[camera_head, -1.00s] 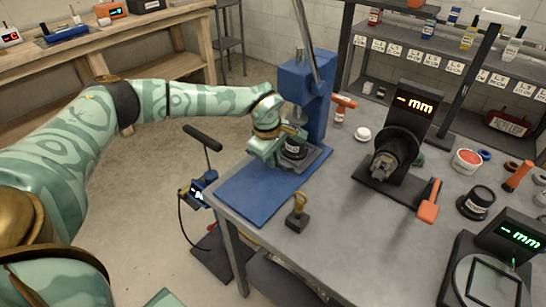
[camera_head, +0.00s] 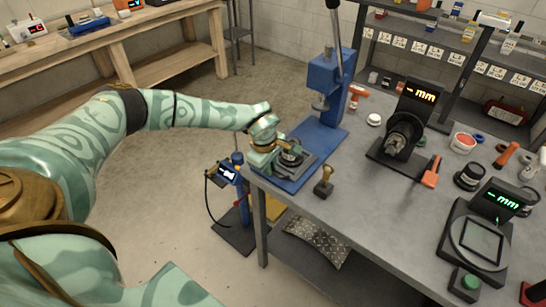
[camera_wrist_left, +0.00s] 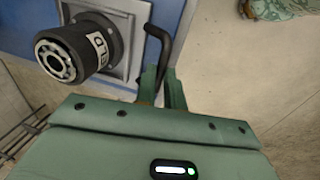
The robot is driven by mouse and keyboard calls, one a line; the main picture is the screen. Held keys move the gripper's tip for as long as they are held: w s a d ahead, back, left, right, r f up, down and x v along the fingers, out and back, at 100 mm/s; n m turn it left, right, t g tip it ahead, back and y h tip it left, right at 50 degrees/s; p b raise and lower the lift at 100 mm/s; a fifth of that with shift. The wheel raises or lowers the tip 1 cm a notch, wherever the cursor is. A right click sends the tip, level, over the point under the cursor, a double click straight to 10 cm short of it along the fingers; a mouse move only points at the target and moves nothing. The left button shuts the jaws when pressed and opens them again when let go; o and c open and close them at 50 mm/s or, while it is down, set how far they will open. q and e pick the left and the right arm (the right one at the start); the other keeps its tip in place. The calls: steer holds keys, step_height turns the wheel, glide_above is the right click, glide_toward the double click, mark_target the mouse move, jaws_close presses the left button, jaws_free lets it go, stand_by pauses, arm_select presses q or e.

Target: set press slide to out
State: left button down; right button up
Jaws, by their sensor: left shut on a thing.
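The blue press (camera_head: 327,85) stands on the bench with its lever up. Its grey slide plate (camera_head: 308,169) sits at the near end of the blue base, clear of the ram (camera_head: 320,103), with bare blue base between. A dark round holder with a bearing (camera_head: 291,158) sits on the slide; in the left wrist view the holder (camera_wrist_left: 80,47) has a white label. My left gripper (camera_head: 266,150) is at the slide's left side. In the left wrist view its fingers (camera_wrist_left: 161,88) are shut on the slide's black bent handle (camera_wrist_left: 158,45). My right gripper is not in view.
A brass-knobbed stamp (camera_head: 324,182) stands beside the base. A dark gauge with an orange display (camera_head: 402,125), an orange-handled tool (camera_head: 431,171) and a green-display device (camera_head: 482,225) are to the right. The front middle of the bench is clear.

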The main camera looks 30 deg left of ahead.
arm_select(q)
steer(key=shift+s+r, duration=0.15)
steer(key=shift+s, duration=0.05)
steer(key=shift+f, duration=0.2)
steer(key=c, duration=1.5)
jaws_free()
steer(key=shift+s+a, duration=0.1)
steer(key=shift+s, duration=0.1)
steer(key=shift+r, duration=0.1)
steer(key=shift+r, duration=0.25)
steer(key=s+r+p, duration=0.3)
steer(key=r, duration=1.2)
steer(key=shift+r+p, duration=0.25)
steer(key=shift+p, duration=0.05)
